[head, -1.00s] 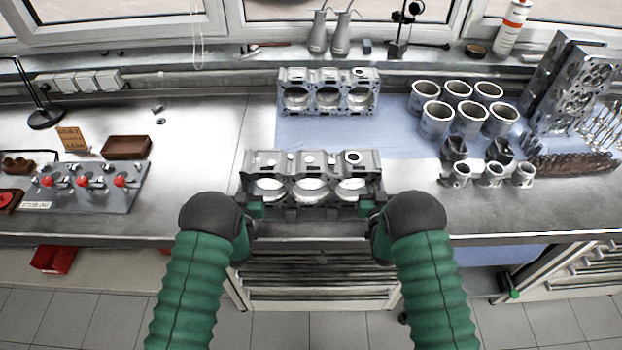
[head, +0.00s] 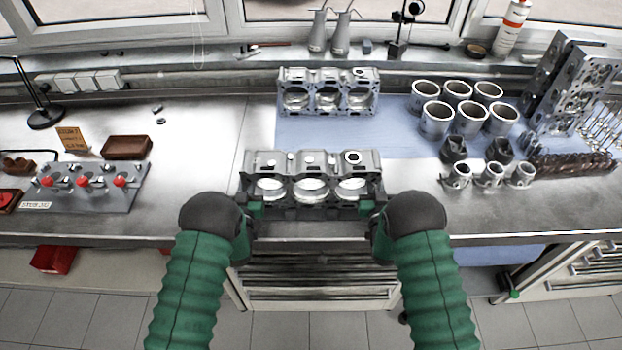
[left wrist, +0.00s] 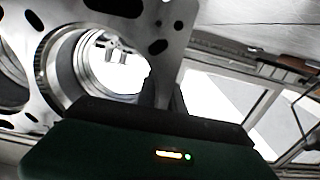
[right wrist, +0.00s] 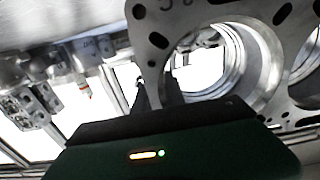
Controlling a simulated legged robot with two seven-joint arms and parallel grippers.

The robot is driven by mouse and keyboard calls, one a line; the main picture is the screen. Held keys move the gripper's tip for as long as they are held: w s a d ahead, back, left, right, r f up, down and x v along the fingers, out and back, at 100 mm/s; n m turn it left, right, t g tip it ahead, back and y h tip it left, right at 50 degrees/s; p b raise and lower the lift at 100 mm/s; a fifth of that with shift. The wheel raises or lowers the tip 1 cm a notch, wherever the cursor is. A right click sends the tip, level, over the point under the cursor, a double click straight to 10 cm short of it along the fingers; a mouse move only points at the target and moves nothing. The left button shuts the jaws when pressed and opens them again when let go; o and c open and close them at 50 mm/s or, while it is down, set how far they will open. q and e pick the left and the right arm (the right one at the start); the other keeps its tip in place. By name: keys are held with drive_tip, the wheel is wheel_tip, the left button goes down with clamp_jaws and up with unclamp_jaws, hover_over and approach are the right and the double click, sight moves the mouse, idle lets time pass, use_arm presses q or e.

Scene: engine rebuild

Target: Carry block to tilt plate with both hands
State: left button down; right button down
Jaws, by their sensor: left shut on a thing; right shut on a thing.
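A grey three-bore engine block (head: 312,168) is held between my two grippers near the front of the bench. My left gripper (head: 254,208) is shut on the block's left end, and my right gripper (head: 369,207) is shut on its right end. The block's bored face fills much of the left wrist view (left wrist: 120,40) and the right wrist view (right wrist: 215,95). A second similar block (head: 328,92) stands behind it on the blue mat. I cannot tell which thing is the tilt plate; a grey plate with red knobs (head: 88,190) lies at the left.
Cylinder liners (head: 436,119), pistons (head: 490,174) and upright cylinder heads (head: 572,80) crowd the right side of the blue mat (head: 395,143). A brown box (head: 127,147) and a lamp stand (head: 45,117) are at the left. The bare steel bench (head: 195,140) left of centre is mostly free.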

sight(246, 166)
use_arm(q)
drive_tip(key=shift+w+r, duration=0.1)
drive_tip(key=shift+r, duration=0.15)
use_arm(e)
drive_tip(key=shift+r, duration=0.15)
